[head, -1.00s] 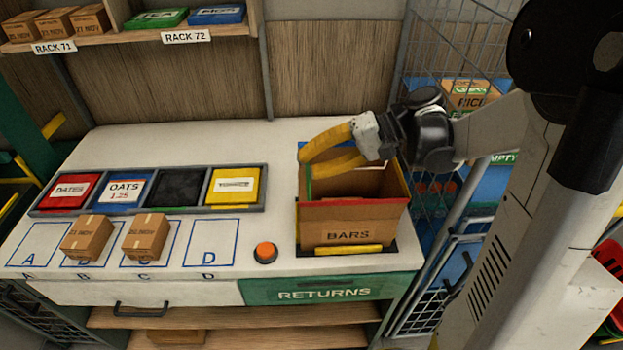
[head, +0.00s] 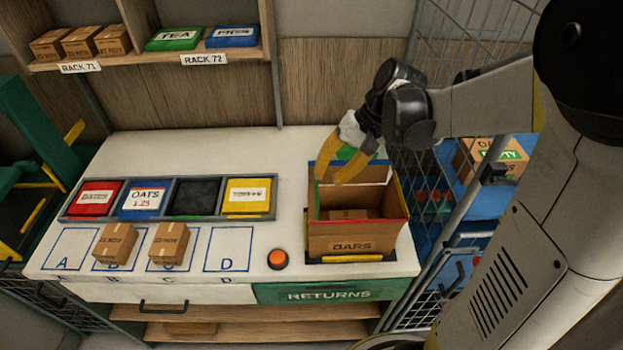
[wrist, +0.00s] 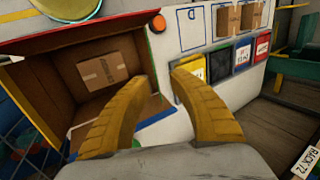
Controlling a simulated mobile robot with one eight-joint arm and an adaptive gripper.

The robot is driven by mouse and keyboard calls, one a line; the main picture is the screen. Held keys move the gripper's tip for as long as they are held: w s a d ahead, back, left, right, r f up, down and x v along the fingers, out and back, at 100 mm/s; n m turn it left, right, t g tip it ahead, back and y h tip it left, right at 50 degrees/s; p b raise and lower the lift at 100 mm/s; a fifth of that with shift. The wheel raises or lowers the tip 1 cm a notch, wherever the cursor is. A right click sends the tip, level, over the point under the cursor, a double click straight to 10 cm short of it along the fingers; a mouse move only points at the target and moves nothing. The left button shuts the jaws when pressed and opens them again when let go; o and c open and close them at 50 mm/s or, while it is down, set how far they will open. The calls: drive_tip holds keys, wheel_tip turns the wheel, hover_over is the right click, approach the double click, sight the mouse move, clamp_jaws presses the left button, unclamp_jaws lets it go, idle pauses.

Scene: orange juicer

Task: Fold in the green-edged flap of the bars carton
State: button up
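The bars carton (head: 338,240) stands open-topped at the right end of the white table. A small brown box (wrist: 108,80) lies inside the carton. My gripper (head: 335,177) is above the back left part of the carton, yellow fingers pointing down, apart and empty. In the wrist view the fingers (wrist: 162,80) straddle the region by the carton's green-edged side. Whether they touch a flap cannot be told.
An orange button (head: 278,259) is left of the carton. A grey tray of coloured packs (head: 262,214) and two small boxes (head: 116,243) lie further left. A wire cage (head: 425,180) stands close on the right. Shelves are behind.

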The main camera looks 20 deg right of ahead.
sight(314, 200)
drive_tip(key=shift+h, duration=0.4)
drive_tip(key=b+x, duration=0.1)
drive_tip(key=x, duration=0.5)
drive_tip(key=b+x, duration=0.1)
drive_tip(key=x, duration=0.3)
drive_tip(key=shift+d+f+b, duration=0.2)
drive_tip(key=shift+b, duration=0.1)
drive_tip(key=shift+s, duration=0.1)
clamp_jaws()
